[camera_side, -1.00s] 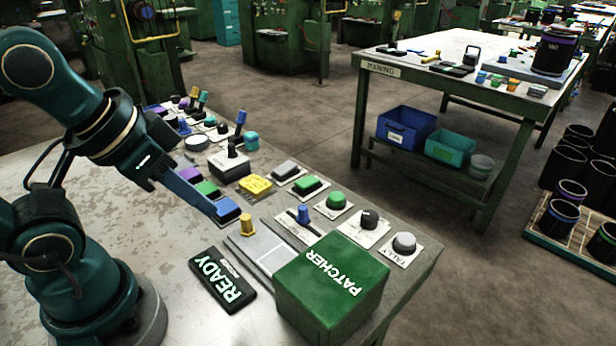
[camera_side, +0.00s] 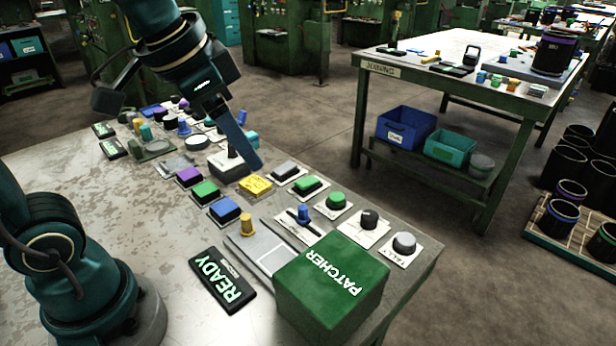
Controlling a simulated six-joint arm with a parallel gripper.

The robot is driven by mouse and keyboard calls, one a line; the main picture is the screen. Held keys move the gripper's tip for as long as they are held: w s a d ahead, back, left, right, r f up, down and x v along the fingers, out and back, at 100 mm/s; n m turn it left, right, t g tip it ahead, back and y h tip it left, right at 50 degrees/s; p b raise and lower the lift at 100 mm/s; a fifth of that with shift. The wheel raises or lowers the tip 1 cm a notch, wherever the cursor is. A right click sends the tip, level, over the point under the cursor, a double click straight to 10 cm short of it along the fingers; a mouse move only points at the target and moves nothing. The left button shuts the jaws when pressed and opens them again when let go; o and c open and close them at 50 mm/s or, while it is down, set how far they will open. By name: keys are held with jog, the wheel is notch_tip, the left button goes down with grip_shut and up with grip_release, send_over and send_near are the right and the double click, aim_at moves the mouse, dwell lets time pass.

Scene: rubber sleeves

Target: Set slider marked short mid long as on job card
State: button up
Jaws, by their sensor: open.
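A blue knob (camera_side: 304,212) stands beside a dark slot on a white plate (camera_side: 296,232). It looks like a slider, but its marks are too small to read. A yellow knob (camera_side: 246,222) stands at the far end of a grey plate (camera_side: 262,250); I cannot tell which of the two is marked short, mid, long. My gripper (camera_side: 252,164) is open and empty, above the panel near the yellow piece, apart from both knobs.
Purple, green and blue buttons (camera_side: 224,210) line the left. A dark-handled lever box (camera_side: 230,166) stands close behind my gripper. The table's left part is bare.

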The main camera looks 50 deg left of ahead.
jog(key=w+f+m+g, duration=0.1)
jog(key=w+f+g, duration=0.1)
jog(key=w, duration=0.5)
jog(key=g, duration=0.3)
send_over(303, 207)
jog(key=shift+m, duration=0.3)
notch_tip(303, 207, down, 11)
jog(key=shift+f, duration=2.6)
grip_shut()
jog(key=shift+r, duration=0.1)
